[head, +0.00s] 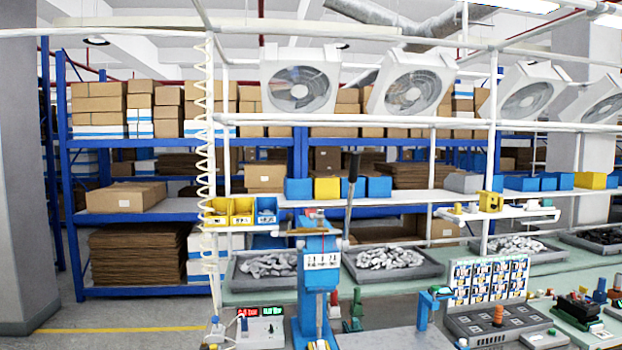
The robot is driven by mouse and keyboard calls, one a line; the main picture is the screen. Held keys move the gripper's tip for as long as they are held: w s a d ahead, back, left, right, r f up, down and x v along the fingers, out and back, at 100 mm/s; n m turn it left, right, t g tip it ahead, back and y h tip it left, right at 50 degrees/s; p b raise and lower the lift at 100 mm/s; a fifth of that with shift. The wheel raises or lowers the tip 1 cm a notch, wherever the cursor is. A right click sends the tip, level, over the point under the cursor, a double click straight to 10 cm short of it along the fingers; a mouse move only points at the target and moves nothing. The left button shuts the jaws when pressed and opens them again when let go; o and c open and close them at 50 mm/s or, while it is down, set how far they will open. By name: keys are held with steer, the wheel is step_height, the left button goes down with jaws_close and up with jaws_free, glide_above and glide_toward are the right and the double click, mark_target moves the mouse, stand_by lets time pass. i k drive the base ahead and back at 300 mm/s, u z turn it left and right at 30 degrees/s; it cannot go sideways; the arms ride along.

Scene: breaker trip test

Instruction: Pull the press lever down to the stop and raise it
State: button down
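A blue press (318,275) with a white label stands upright at the front of the workbench, just right of the picture's middle line. Its lever (349,195) rises from the right side of the press head. The lever is a grey rod with a dark grip at the top, standing almost upright. A slim metal ram shows below the press head, over the base at the lower picture edge. What lies under the ram is too small to tell. My gripper is not in view.
Grey trays of metal parts (345,262) stand behind the press. A small tester box with lit displays (262,328) sits to its left. A dark fixture (500,325) and a smaller blue device (425,308) stand to the right. Blue and yellow bins line the shelf above.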

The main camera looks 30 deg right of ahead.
mark_target(354, 165)
steer(key=u, duration=0.85)
steer(key=i, duration=0.95)
steer(key=z, duration=0.75)
